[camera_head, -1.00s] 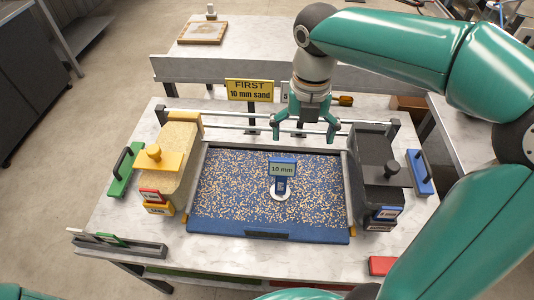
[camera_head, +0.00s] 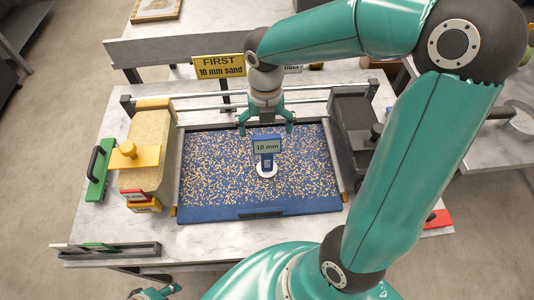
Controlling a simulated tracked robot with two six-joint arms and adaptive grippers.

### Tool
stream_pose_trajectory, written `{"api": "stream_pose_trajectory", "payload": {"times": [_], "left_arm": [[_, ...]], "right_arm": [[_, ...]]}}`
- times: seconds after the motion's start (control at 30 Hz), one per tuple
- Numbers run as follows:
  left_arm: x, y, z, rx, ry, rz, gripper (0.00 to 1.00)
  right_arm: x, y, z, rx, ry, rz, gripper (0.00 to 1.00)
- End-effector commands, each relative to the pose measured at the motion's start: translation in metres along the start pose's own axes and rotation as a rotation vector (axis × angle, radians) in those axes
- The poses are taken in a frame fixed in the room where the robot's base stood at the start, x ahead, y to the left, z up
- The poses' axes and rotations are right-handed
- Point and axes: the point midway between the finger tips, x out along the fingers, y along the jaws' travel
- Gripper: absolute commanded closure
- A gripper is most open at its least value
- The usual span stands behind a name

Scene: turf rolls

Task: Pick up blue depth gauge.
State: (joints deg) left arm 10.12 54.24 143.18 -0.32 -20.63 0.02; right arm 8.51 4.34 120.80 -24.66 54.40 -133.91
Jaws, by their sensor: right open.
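The blue depth gauge (camera_head: 267,147) stands upright on a white round foot in the middle of the speckled bed of the blue tray (camera_head: 290,208). Its display reads 10 mm. My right gripper (camera_head: 266,129) is open and empty, pointing down just behind and above the gauge's top, with one finger on each side of it in the picture. I cannot tell the exact gap between fingers and gauge. A small teal part at the bottom left edge looks like my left gripper (camera_head: 155,292); it is mostly cut off.
Rails (camera_head: 200,111) run behind, under a yellow "FIRST 10 mm sand" sign (camera_head: 219,67). My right arm covers the right side.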

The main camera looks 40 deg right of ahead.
Motion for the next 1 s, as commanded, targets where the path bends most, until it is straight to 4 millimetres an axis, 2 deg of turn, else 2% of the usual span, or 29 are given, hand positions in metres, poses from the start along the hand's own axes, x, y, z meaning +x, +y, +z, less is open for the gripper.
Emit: {"api": "stream_pose_trajectory", "payload": {"times": [0.17, 0.4, 0.5, 0.77, 1.0], "left_arm": [[-0.001, 0.001, 0.0, 0.0, 0.0, 0.0, 0.6], [-0.003, 0.001, 0.0, 0.0, 0.0, 0.0, 0.6], [-0.003, 0.001, 0.0, 0.0, 0.0, 0.0, 0.6], [-0.003, 0.001, 0.0, 0.0, 0.0, 0.0, 0.6], [-0.003, 0.001, 0.0, 0.0, 0.0, 0.0, 0.6]], "right_arm": [[0.011, -0.002, -0.002, 0.001, 0.003, -0.003, 0.0], [0.044, -0.004, -0.005, 0.002, 0.004, -0.003, 0.0], [0.053, -0.004, -0.004, 0.001, 0.002, -0.002, 0.0], [0.055, -0.003, -0.004, 0.001, 0.0, 0.001, 0.0], [0.055, -0.003, -0.004, 0.001, 0.0, 0.001, 0.4]]}}
